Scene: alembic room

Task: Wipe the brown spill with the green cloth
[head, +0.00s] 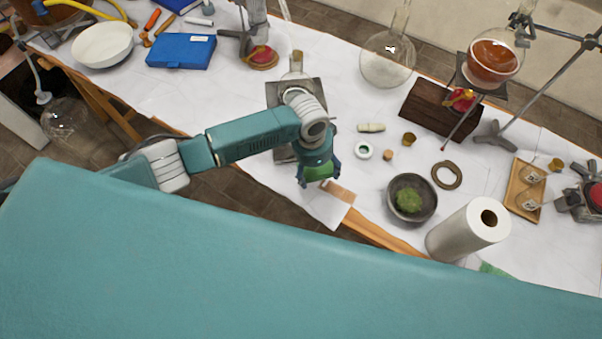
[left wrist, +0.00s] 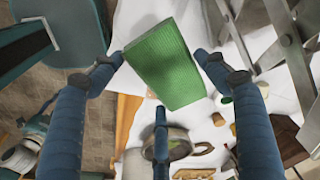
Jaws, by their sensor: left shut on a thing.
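My left gripper (head: 317,177) is over the front part of the white-covered table in the head view. It is shut on the green cloth (head: 320,171), which looks like a thick folded block in the left wrist view (left wrist: 166,64), with blue fingers around it. A brown patch (head: 339,191), which looks like the spill, lies near the table's front edge, just right of the gripper and cloth. The arm and gripper partly hide the area there, and I cannot tell whether the cloth touches the table. My right gripper is not in view.
A dark bowl with green matter (head: 423,207) and a paper towel roll (head: 467,230) stand to the right. A wooden block (head: 430,108) and a large glass flask (head: 386,66) stand farther back.

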